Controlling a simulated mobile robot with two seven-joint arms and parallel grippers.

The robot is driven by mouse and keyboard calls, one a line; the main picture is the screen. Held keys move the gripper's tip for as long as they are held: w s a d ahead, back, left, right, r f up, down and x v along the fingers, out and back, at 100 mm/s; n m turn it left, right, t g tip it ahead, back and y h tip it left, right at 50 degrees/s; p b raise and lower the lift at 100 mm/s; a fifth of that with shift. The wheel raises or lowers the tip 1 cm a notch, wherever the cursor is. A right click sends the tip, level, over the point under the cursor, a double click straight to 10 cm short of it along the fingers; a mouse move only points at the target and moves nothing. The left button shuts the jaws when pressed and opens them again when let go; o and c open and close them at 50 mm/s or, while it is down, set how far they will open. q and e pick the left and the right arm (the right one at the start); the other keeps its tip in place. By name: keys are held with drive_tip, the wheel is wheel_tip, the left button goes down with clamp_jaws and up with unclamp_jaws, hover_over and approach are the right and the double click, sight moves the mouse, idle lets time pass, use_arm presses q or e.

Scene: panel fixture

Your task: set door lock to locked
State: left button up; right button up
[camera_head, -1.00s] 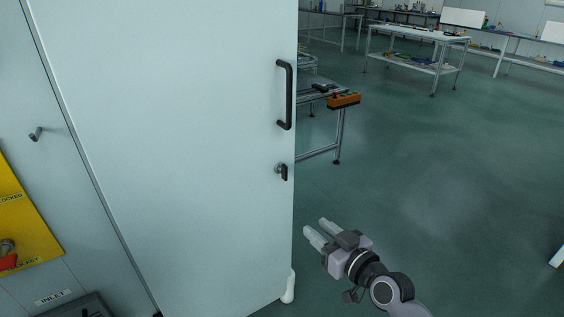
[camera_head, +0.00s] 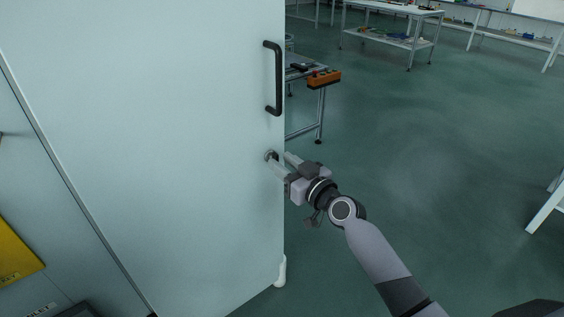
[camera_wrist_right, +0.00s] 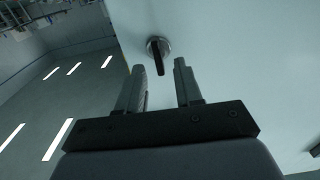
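The door lock (camera_head: 270,155) is a small round silver plate with a dark turn knob, near the free edge of the pale door (camera_head: 190,130), below the handle. In the right wrist view the lock (camera_wrist_right: 158,46) shows its dark knob pointing down. My right gripper (camera_head: 280,160) is at the lock in the head view, partly covering it. In the wrist view the right gripper (camera_wrist_right: 159,75) is open, and the knob's lower end lies close to the gap between the fingertips. I see no grip on it. My left gripper is not in view.
A black bar handle (camera_head: 275,78) sits on the door above the lock. A yellow panel (camera_head: 18,255) is at the lower left. A bench with an orange control box (camera_head: 323,79) stands behind the door.

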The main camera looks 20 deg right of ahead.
drive_tip(key=shift+w+a, duration=0.2)
drive_tip(key=shift+w, duration=0.3)
clamp_jaws()
drive_tip(key=shift+m, duration=0.3)
drive_tip(key=shift+w+d+f+m+b, duration=0.1)
drive_tip(key=shift+d+f+m, duration=0.1)
drive_tip(key=shift+m, duration=2.65)
drive_tip(key=shift+w+d+f+m+b, duration=0.1)
drive_tip(key=shift+d+f+m+b, duration=0.05)
drive_tip(key=shift+m, duration=2.75)
drive_tip(key=shift+d+f+m+b, duration=0.1)
drive_tip(key=shift+d+f+m, duration=0.1)
drive_tip(key=shift+m, duration=2.65)
